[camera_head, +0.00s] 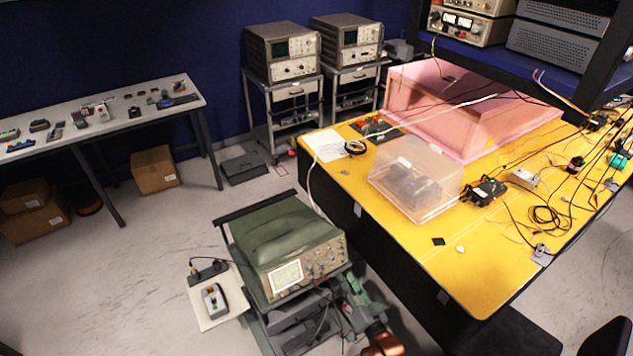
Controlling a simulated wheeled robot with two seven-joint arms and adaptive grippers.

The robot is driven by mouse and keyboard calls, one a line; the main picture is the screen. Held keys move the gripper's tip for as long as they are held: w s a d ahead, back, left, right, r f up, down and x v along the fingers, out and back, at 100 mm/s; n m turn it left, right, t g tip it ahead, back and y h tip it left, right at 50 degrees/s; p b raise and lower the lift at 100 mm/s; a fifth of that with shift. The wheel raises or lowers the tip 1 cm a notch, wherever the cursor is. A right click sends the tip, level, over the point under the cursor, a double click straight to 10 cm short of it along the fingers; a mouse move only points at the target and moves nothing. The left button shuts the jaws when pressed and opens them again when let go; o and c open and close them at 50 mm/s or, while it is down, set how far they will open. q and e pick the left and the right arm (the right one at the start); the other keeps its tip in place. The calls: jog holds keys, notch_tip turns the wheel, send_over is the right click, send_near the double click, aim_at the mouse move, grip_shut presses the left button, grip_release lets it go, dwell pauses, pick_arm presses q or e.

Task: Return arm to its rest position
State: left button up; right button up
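My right gripper (612,338) shows only as a dark shape cut off at the bottom right corner. Its fingertips cannot be made out, so I cannot tell whether it is open or shut or whether it holds anything. It appears low in the picture, in front of the yellow table (480,283) and apart from the things on it. The foam enclosure (462,105), a pink box, stands at the back of the yellow table.
A clear plastic box (415,180), cables and small devices lie on the yellow table. A green oscilloscope (290,245) stands on a cart to its left. A side table (95,118) with small parts stands at the left wall. The grey floor (110,275) at left is mostly free.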

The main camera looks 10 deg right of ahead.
jog(key=shift+f, duration=0.1)
jog(key=s+d+f+n+g+h, duration=0.1)
jog(key=s+d+f+g, duration=0.15)
jog(key=s+f, duration=0.65)
jog(key=s+d+f+n+g+b, duration=0.1)
jog(key=s+f+g, duration=0.15)
jog(key=f, duration=1.25)
jog(key=s+d+f+n+g+h, duration=0.1)
jog(key=s+f+g, duration=0.3)
jog(key=f, duration=0.8)
jog(key=s+d+f+n+g, duration=0.1)
jog(key=s+f, duration=0.5)
jog(key=s, duration=0.6)
jog(key=s+d+f+g+h+b, duration=0.1)
jog(key=s+d+f+g, duration=0.2)
jog(key=s+f, duration=0.4)
jog(key=s+d+f+n+g, duration=0.1)
jog(key=s+d+f+g, duration=0.2)
jog(key=s, duration=1.6)
notch_tip(320, 180, down, 4)
jog(key=shift+s+r+n+h, duration=0.15)
jog(key=shift+s+n+h, duration=0.05)
jog(key=shift+n+h, duration=0.1)
